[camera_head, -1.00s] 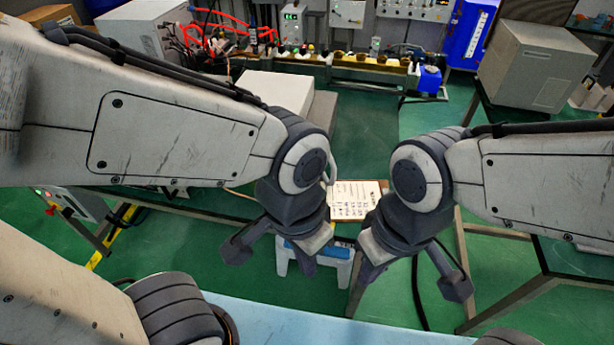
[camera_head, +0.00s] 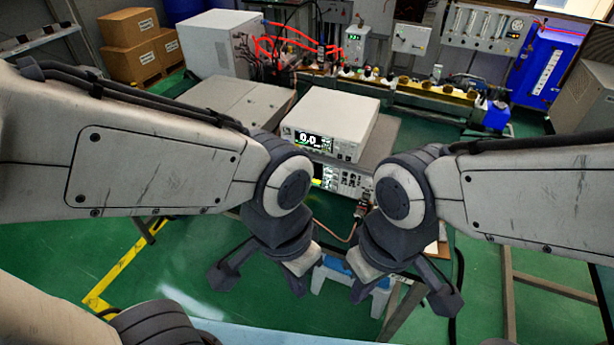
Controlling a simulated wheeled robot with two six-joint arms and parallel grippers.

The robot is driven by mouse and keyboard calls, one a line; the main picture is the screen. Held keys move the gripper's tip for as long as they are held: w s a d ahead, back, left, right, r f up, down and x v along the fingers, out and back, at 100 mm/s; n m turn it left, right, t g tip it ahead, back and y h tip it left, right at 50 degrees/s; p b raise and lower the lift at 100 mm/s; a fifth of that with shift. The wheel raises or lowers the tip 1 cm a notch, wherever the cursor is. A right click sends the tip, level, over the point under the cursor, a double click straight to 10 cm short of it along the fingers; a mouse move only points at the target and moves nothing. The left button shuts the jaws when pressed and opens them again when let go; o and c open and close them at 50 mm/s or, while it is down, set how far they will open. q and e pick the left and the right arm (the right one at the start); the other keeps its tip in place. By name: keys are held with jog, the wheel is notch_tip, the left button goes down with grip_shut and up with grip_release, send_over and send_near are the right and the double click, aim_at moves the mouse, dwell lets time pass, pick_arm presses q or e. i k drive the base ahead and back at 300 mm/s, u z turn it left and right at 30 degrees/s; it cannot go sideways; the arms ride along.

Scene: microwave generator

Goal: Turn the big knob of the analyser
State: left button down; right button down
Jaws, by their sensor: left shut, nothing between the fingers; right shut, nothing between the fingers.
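Two stacked bench instruments stand ahead, between my arms, in the head view. The upper one (camera_head: 343,108) is a white box with a lit "0.0" display. The lower one (camera_head: 352,187) has a small coloured screen and several small controls on its front. I cannot tell which of them is the analyser, and the big knob is too small or hidden to make out. My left gripper (camera_head: 298,286) is shut and empty, pointing down in front of and below the instruments. My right gripper (camera_head: 361,290) is also shut and empty, a little to its right. Both are apart from the instruments.
A flat grey box (camera_head: 215,105) lies left of the instruments. A white cabinet (camera_head: 221,45) with red cables stands behind. A blue and white stool (camera_head: 338,272) is below my grippers. Cardboard boxes (camera_head: 130,42) stand at the back left.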

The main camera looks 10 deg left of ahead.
aim_at(367, 183)
jog(key=z, duration=1.35)
jog(key=k, duration=0.85)
jog(key=u, duration=1.3)
jog(key=i, duration=0.5)
jog(key=u, duration=0.05)
